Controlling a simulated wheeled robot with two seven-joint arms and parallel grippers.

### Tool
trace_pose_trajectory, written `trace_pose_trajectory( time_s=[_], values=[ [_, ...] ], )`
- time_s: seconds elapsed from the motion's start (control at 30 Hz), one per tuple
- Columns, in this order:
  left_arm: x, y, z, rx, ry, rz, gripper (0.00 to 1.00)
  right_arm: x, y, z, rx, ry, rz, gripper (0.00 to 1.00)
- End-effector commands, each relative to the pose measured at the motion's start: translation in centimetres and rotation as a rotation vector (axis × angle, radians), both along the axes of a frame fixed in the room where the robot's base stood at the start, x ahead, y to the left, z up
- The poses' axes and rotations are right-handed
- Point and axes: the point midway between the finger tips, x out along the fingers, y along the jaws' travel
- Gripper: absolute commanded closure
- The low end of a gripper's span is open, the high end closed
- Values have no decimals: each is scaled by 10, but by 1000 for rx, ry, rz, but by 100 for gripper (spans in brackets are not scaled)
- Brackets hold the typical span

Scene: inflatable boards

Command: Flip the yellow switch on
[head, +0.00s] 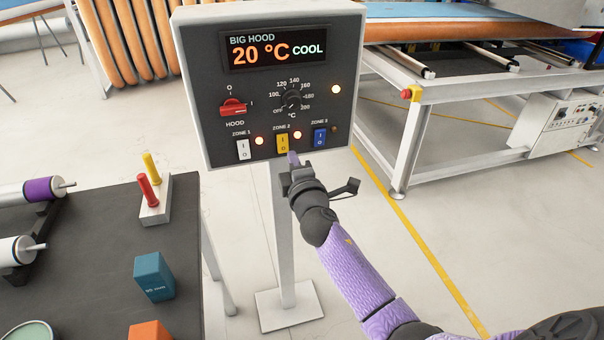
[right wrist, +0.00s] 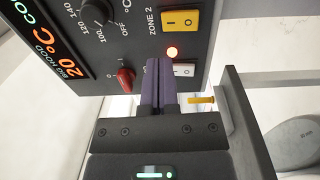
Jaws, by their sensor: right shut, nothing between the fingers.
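The yellow switch (head: 282,143), under the label ZONE 2, is on the lower front of the grey BIG HOOD control box (head: 190,90). It also shows at the top of the right wrist view (right wrist: 180,21). The lamp (head: 297,135) right beside it glows. My right gripper (head: 293,158) has its purple fingers shut and empty, just below the yellow switch in the head view. In the right wrist view the fingers (right wrist: 158,82) point at the box's lower part. I cannot tell whether they touch it. My left gripper is out of view.
A white switch (head: 242,149) and a blue switch (head: 320,137) flank the yellow one. A red knob (head: 233,107) and a black dial (head: 291,99) sit above. The dark table (head: 95,235) is at left; a white-framed machine (head: 412,150) stands at right.

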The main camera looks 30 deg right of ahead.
Motion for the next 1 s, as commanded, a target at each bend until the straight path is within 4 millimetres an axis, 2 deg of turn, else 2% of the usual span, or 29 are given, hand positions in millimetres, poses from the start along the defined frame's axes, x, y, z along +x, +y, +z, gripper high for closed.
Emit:
trace_pose_trajectory(
  time_s=[0.13, 0.33, 0.5, 0.9, 0.97, 1.0],
  values=[
    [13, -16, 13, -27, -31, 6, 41, -28, 8, 7, 0, 1, 1, 100],
    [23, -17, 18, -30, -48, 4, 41, -55, 16, 9, 0, 1, 1, 100],
    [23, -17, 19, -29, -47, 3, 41, -61, 17, 9, 0, 1, 0, 100],
    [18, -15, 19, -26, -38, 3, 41, -61, 17, 7, 3, 5, 1, 100],
    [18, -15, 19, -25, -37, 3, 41, -62, 19, -7, 31, 35, 6, 100],
    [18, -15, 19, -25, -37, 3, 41, -65, 21, -27, 75, 79, 12, 100]
  ],
)
